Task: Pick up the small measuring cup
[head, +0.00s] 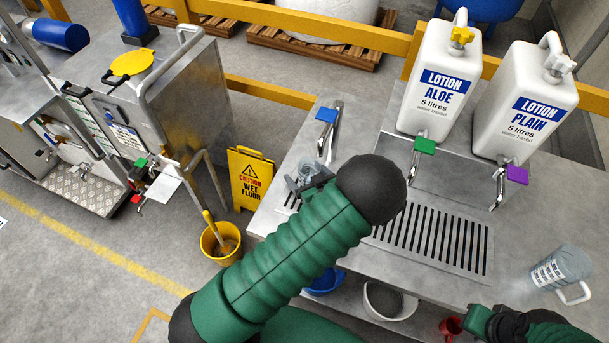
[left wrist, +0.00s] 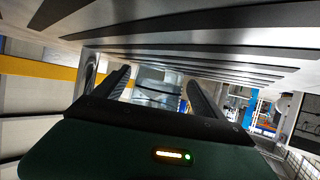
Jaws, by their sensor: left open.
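The small measuring cup (head: 309,169) is clear and stands at the left end of the steel counter, by the blue-handled tap. My left gripper (head: 306,186) is right at the cup, partly hidden behind my green forearm. In the left wrist view the open fingers (left wrist: 160,90) reach forward, with the clear cup (left wrist: 157,84) showing between them. I cannot tell whether a finger touches it. A larger clear measuring jug (head: 562,270) with a handle stands at the counter's right side. My right gripper (head: 482,323) shows at the bottom right edge; its jaws are unclear.
A slotted drain grate (head: 435,236) lies mid-counter. White lotion bottles, aloe (head: 437,80) and plain (head: 524,100), stand behind it above taps with green and purple handles. A yellow wet-floor sign (head: 250,180) and yellow bucket (head: 220,242) stand left of the counter.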

